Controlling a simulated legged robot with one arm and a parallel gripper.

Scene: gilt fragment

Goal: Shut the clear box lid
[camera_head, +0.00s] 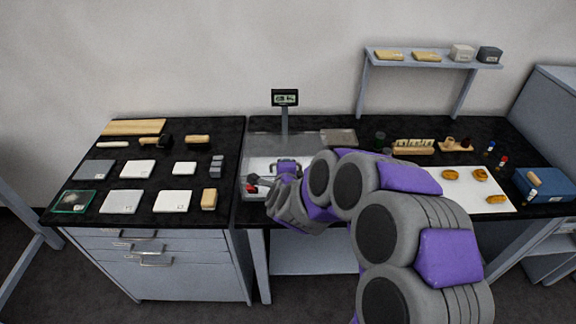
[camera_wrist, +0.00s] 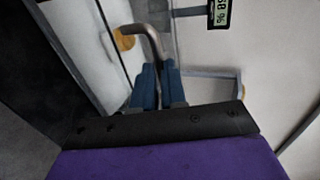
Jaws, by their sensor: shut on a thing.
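The clear box (camera_head: 244,180) stands left of centre on the black counter, with a pale floor. A see-through panel, which looks like its lid (camera_head: 280,142), shows at its back; its exact angle is hard to tell. In the wrist view, my gripper (camera_wrist: 158,88) has its blue fingers closed on a bent grey metal handle (camera_wrist: 150,36). The handle seems to belong to the lid, but the join is not clear. In the head view, my arm covers the box's right part and the fingers cannot be made out.
A small display on a post (camera_head: 285,98) stands behind the box. White and grey tiles (camera_head: 138,169) lie to the left. A white sheet (camera_head: 462,192) with orange-brown pieces and a blue case (camera_head: 543,185) are to the right. A shelf (camera_head: 432,60) hangs at the back.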

